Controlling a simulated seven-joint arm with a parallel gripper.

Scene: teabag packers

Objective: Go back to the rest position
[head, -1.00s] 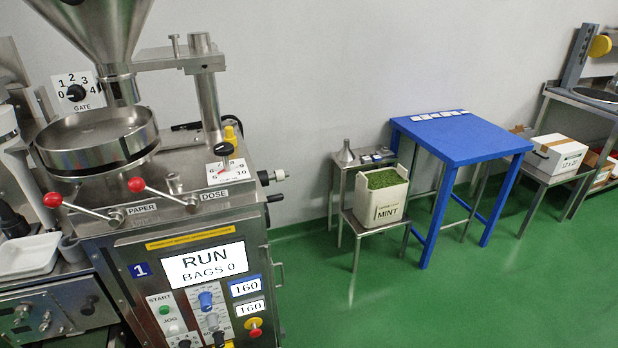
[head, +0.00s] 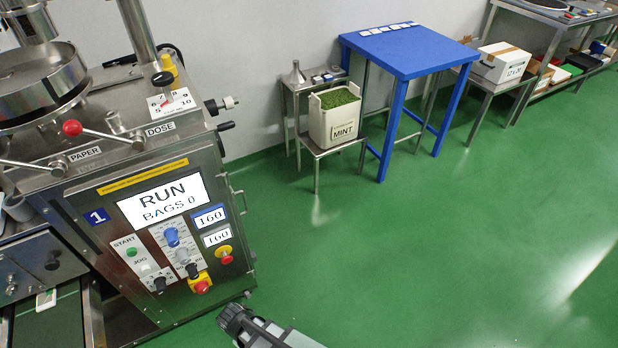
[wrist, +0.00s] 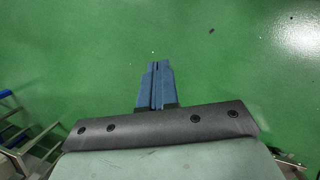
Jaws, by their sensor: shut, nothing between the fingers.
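My gripper (wrist: 157,66) shows in the wrist view with its two blue fingers pressed together and nothing between them. It points over bare green floor and touches nothing that I can see. In the head view, a dark and grey part of my arm (head: 262,330) shows at the bottom edge; the fingers cannot be made out there.
Packing machine 1 (head: 140,180) stands at the left, its screen reading RUN, BAGS 0. A mint crate (head: 343,131) sits on a small steel stand beside a blue table (head: 405,52). A white carton (head: 497,66) is further right. The green floor (head: 430,250) is open.

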